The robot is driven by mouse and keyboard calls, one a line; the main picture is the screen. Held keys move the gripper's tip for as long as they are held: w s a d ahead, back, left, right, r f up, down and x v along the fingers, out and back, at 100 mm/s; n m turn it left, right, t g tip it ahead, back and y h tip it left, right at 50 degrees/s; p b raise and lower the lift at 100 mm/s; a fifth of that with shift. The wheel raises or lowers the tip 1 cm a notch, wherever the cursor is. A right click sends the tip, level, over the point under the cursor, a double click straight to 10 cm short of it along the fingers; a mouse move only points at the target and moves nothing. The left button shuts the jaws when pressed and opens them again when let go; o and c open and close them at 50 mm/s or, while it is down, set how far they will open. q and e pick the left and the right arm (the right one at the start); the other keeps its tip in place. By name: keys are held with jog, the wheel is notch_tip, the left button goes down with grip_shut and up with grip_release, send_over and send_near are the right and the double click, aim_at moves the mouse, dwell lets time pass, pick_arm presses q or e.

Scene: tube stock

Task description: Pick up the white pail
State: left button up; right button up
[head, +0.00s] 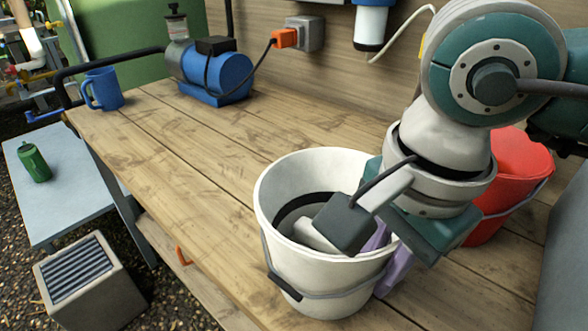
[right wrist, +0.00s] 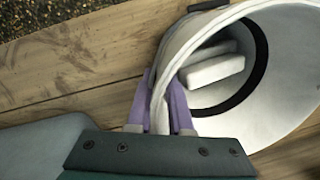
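The white pail (head: 330,285) stands upright on the wooden workbench at the front centre in the head view, its wire handle hanging down the outside. My right gripper (head: 388,255) reaches down at its right side. The purple fingers straddle the rim, one inside and one outside, and look closed on the wall. In the right wrist view, the wall of the pail (right wrist: 295,75) passes between the fingers (right wrist: 162,100). Pale blocks (right wrist: 215,68) lie inside the pail. My right wrist hides part of the pail's opening. My left gripper is not in view.
A red bucket (head: 515,165) stands close behind my right arm. A blue pump (head: 220,75) and blue mug (head: 103,88) are at the bench's far end. The bench's middle (head: 190,145) is clear. A low table (head: 75,200) with a green can (head: 33,162) is left.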

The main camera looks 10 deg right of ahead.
grip_shut()
jog(key=shift+r, duration=0.1)
dwell(1.2)
